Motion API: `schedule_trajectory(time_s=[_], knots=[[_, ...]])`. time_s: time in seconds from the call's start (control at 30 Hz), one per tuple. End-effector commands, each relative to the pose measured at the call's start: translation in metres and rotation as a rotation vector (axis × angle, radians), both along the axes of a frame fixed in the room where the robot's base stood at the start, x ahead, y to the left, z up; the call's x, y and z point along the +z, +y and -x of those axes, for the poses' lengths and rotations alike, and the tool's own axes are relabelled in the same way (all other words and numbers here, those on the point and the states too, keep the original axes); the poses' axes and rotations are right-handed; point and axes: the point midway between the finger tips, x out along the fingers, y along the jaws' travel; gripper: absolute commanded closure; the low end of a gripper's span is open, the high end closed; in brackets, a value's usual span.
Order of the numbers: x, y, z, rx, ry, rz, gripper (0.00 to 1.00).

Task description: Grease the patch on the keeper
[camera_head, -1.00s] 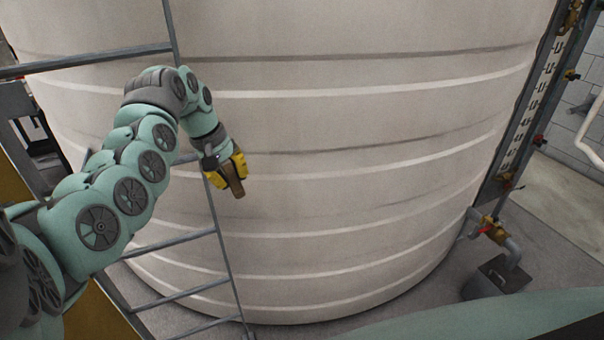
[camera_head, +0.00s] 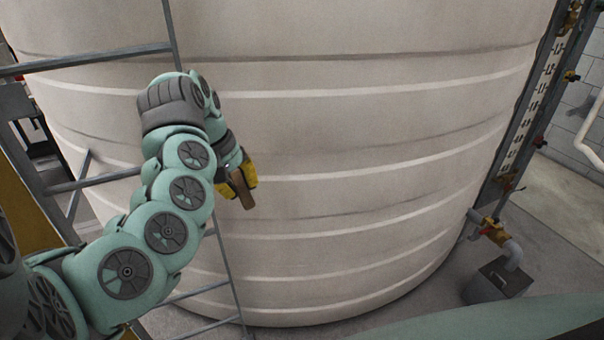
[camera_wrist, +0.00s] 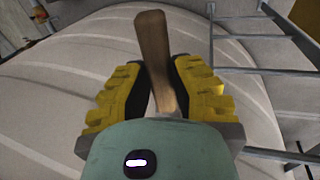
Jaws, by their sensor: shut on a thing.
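My gripper (camera_head: 240,184) is in front of the large pale tank, left of the middle in the head view. Its yellow fingers are shut on a brown handle-like tool (camera_head: 242,190), which points down and slightly right. In the wrist view the brown tool (camera_wrist: 155,52) sticks out between the two yellow fingers (camera_wrist: 160,88), its free end away from the palm. Whether it carries grease cannot be told. I can pick out neither the keeper nor its patch in these frames.
The ribbed tank (camera_head: 360,150) fills most of the head view. A grey ladder (camera_head: 225,262) stands close beside my arm on the left. A level gauge (camera_head: 535,105) and a valve with pipe (camera_head: 494,230) are at the right. Floor beyond them is clear.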

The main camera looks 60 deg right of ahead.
Motion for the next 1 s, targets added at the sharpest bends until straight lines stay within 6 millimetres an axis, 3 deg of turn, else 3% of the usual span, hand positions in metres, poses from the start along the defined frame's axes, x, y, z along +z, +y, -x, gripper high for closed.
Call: schedule_trajectory(time_s=[0.13, 0.57, 1.0], knots=[[0.000, 0.007, 0.013, -0.002, 0.012, -0.010, 1.00], [-0.002, 0.012, 0.017, 0.000, 0.011, -0.015, 1.00], [-0.001, 0.026, 0.040, 0.000, 0.014, -0.019, 1.00]])
